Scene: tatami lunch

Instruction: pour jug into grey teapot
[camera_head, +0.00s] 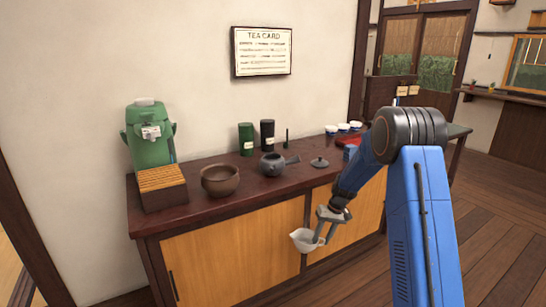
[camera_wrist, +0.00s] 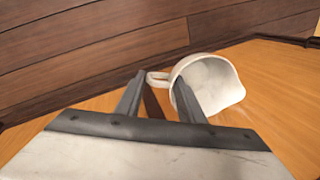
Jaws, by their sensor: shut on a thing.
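A small white jug (camera_head: 303,240) hangs in front of the wooden cabinet, below the counter top. My gripper (camera_head: 325,233) is shut on it. In the wrist view, the fingers of my gripper (camera_wrist: 157,92) close at the handle side of the jug (camera_wrist: 215,85), and its open mouth and spout show toward the right. I cannot see liquid in it. The grey teapot (camera_head: 272,164) stands on the counter (camera_head: 240,195), above and left of the jug, with its side handle pointing right. Its lid (camera_head: 319,163) lies on the counter to its right.
A brown bowl (camera_head: 221,181) stands left of the teapot. A green dispenser (camera_head: 148,135) is at the far left behind a slatted wooden box (camera_head: 162,186). Green (camera_head: 246,139) and black (camera_head: 267,134) canisters stand behind the teapot. Several white cups (camera_head: 344,127) sit at the right end.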

